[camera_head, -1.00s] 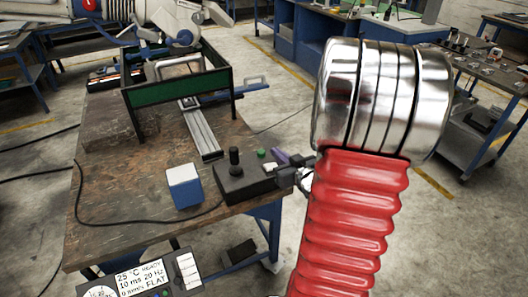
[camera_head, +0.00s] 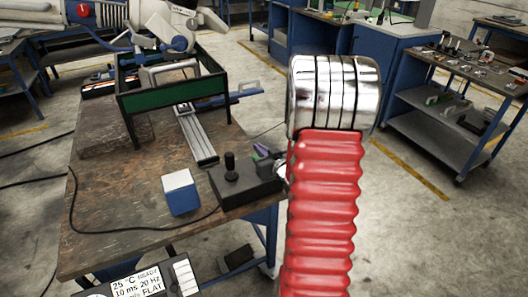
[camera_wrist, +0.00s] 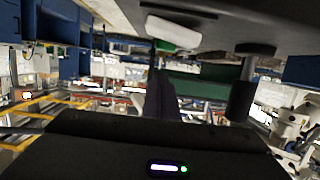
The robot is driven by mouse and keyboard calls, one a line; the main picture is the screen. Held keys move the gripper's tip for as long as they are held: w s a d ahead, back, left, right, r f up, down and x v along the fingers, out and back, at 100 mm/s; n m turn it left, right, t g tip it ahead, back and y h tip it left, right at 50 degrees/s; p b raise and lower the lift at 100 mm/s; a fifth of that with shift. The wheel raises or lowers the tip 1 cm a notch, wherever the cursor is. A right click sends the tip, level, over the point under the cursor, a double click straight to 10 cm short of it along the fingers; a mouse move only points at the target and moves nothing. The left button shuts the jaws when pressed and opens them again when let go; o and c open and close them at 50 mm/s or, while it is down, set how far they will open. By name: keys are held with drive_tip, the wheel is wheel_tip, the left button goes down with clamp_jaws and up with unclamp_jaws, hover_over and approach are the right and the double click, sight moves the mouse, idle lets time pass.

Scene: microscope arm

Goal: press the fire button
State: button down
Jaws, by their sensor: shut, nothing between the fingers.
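The black control box (camera_head: 242,186) with its upright joystick (camera_head: 230,163) sits near the front right corner of the wooden table. My gripper (camera_head: 263,150), with purple fingers, is shut and empty at the box's right end. In the head view it covers the box's buttons. The wrist view is upside down and shows the box overhead, with a white button (camera_wrist: 172,32), a small green button (camera_wrist: 164,45) and the joystick (camera_wrist: 241,98). The purple fingers (camera_wrist: 160,95) lie close to the green button in the picture; I cannot tell whether they touch.
A blue and white block (camera_head: 181,194) stands left of the control box. A metal rail (camera_head: 197,137) and a green-panelled frame (camera_head: 175,95) are behind. A display unit (camera_head: 140,284) is at the bottom. A cable crosses the table. My red ribbed arm part hides the area right of the box.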

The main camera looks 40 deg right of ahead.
drive_tip(key=shift+f, duration=1.55)
drive_tip(key=shift+s+f, duration=0.1)
drive_tip(key=shift+f, duration=0.7)
drive_tip(key=shift+s+a+f, duration=0.1)
drive_tip(key=shift+a+f, duration=0.05)
drive_tip(key=shift+f, duration=0.35)
drive_tip(key=shift+r, duration=0.1)
drive_tip(key=r, duration=0.4)
drive_tip(key=shift+w+r, duration=0.2)
drive_tip(key=shift+r, duration=0.1)
drive_tip(key=v, duration=1)
